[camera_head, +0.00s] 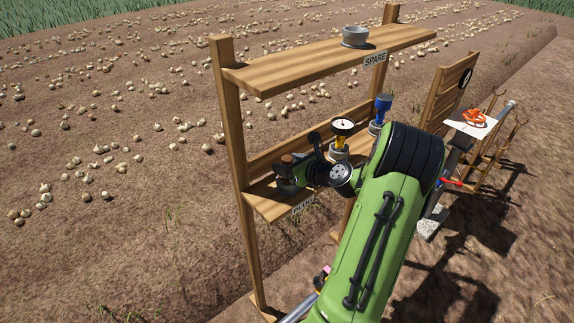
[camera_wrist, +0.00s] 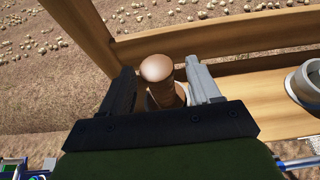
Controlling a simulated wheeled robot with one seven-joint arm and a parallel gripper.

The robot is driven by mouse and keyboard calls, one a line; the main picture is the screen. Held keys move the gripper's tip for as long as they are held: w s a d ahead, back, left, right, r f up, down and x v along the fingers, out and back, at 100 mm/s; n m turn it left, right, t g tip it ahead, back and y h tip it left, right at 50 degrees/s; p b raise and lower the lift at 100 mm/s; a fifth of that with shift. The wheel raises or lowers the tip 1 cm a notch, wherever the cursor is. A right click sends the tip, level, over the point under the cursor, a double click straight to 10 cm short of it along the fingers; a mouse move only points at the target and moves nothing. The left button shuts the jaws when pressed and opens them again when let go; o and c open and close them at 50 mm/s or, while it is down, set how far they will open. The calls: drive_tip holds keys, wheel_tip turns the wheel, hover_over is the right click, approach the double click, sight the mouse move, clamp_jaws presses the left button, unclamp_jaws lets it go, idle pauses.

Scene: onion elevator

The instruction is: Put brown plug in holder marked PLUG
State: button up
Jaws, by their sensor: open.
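The brown plug (camera_wrist: 159,74) stands between the two fingers of my open gripper (camera_wrist: 162,86) in the wrist view, with its rounded top showing. Its lower end is at a grey ring-shaped holder that my gripper mostly hides. In the head view the brown plug top (camera_head: 288,158) shows at the left end of the lower shelf (camera_head: 262,204), with my gripper (camera_head: 292,172) around it. A label, partly hidden by my arm, is on the shelf edge below; it seems to read PLUG (camera_head: 303,205). I cannot tell how deep the plug sits.
A gauge (camera_head: 342,128) and a blue-topped part (camera_head: 383,108) stand in holders farther right on the lower shelf. An empty grey holder (camera_head: 355,37) sits on the upper shelf above the SPARE label (camera_head: 375,60). A wooden post (camera_head: 229,120) stands close left of my gripper.

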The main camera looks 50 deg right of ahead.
drive_tip(key=v, duration=1.1)
drive_tip(key=w+a+r+n+g+y, duration=0.1)
drive_tip(key=w+a+n+g+y, duration=0.15)
drive_tip(key=a+n, duration=0.9)
drive_tip(key=w+a+r+n+g+y, duration=0.15)
drive_tip(key=a+n+g, duration=0.25)
drive_tip(key=a+n, duration=0.7)
drive_tip(key=s+a+r+n+h, duration=0.1)
drive_tip(key=s+a+r+n, duration=0.1)
drive_tip(key=s+a+n, duration=0.3)
drive_tip(key=s+a+r+n+g+h, duration=0.1)
drive_tip(key=s+a+r+n, duration=0.1)
drive_tip(key=s+a+n, duration=0.3)
drive_tip(key=s+n, duration=0.4)
drive_tip(key=shift+s+n+h, duration=0.3)
drive_tip(key=shift+s+n, duration=0.05)
drive_tip(key=shift+d, duration=0.2)
